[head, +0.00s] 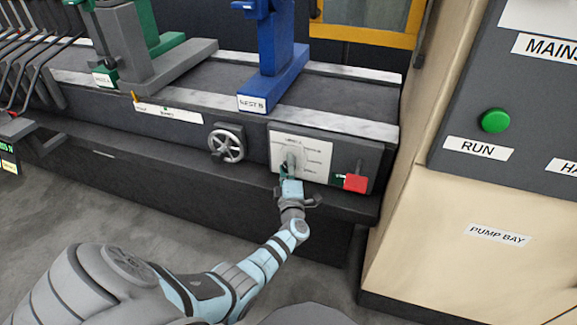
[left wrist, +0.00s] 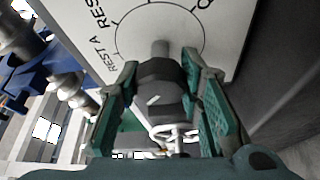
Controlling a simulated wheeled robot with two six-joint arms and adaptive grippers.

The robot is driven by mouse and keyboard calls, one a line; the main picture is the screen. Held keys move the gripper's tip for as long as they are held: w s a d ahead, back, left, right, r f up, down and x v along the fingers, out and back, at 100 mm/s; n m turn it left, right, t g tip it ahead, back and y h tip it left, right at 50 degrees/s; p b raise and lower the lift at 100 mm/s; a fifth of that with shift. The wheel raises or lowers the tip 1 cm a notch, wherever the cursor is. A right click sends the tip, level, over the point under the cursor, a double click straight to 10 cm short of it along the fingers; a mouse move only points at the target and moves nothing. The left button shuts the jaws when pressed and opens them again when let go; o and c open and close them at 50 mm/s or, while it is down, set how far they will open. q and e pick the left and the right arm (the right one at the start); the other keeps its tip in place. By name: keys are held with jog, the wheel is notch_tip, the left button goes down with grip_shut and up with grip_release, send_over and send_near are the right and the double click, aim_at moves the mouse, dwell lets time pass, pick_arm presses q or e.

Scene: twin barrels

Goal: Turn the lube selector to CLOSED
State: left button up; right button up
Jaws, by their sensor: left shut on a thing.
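The lube selector is a grey handle (head: 292,158) on a white label plate (head: 312,150) at the right end of the dark machine bed. In the left wrist view its dark grey body (left wrist: 160,78) stands in front of the plate's dial arc, with a lighter stub at its top. "REST A" and part of another "RES" label show left of the arc; one partly cut letter shows on the right. My left gripper (head: 291,180) has its green fingers on both sides of the handle, shut on it. I cannot tell which label the handle points at. My right gripper is out of view.
A red block (head: 355,183) sits just right of the plate. A handwheel (head: 227,144) is to its left, and the blue REST B stand (head: 270,60) rises above. A beige cabinet (head: 480,200) with a green RUN button (head: 494,120) stands close on the right.

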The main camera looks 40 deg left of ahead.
pick_arm(q)
jog(key=o, duration=1.2)
jog(key=shift+c, duration=0.2)
jog(key=shift+s+d+f, duration=0.1)
jog(key=shift+s+d, duration=0.1)
jog(key=v, duration=0.7)
jog(key=shift+w, duration=0.1)
